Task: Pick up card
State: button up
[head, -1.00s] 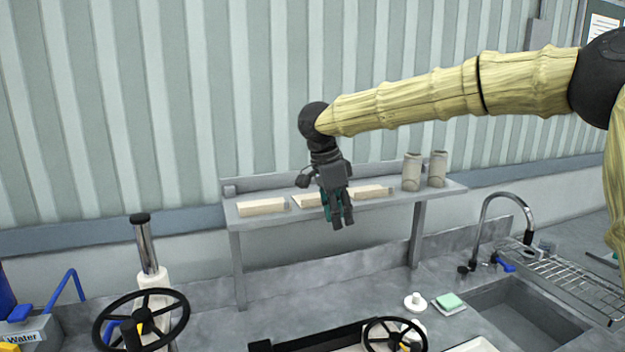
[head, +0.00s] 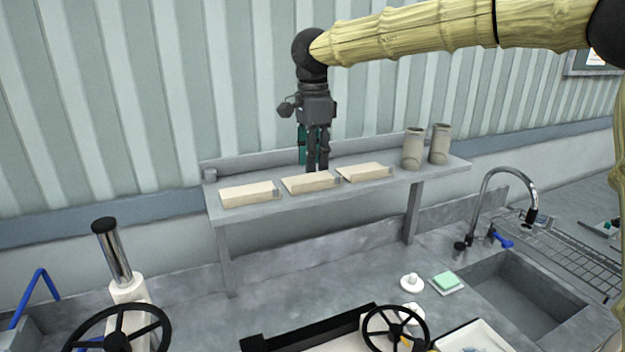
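My gripper (head: 317,168) points straight down over the raised grey shelf, with its fingertips just behind or above the middle pale block (head: 310,182). Its two dark fingers are close together with a narrow gap. A flat teal piece (head: 302,146) shows beside and behind the fingers; I cannot tell whether it is a held card or part of the gripper. Two more pale blocks lie on the shelf, a left one (head: 249,194) and a right one (head: 365,172). I cannot make out a separate card on the shelf.
Two grey-beige cups (head: 413,150) stand at the right end of the shelf (head: 385,190). Below are black handwheels (head: 395,335), a green sponge (head: 446,281), a sink (head: 520,295) with a curved tap (head: 484,205), and a wire rack (head: 575,255). The ribbed wall (head: 150,100) is close behind.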

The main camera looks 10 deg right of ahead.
aim_at(313, 189)
jog(key=shift+w+f+p, duration=0.5)
jog(key=shift+w+f, duration=0.35)
jog(key=shift+f, duration=0.1)
jog(key=shift+s+d+f+p, duration=0.25)
jog(key=shift+s+f+p, duration=0.55)
jog(key=shift+f+p, duration=0.15)
jog(key=shift+w+a+f, duration=0.1)
jog(key=shift+w+f, duration=0.15)
jog(key=shift+f, duration=0.65)
jog(key=shift+w+f, duration=0.2)
jog(key=shift+w, duration=0.05)
jog(key=shift+s+r, duration=0.1)
jog(key=shift+s, duration=0.05)
jog(key=shift+s+r, duration=0.1)
jog(key=shift+s, duration=0.1)
jog(key=c, duration=0.3)
grip_shut()
jog(key=shift+w, duration=0.1)
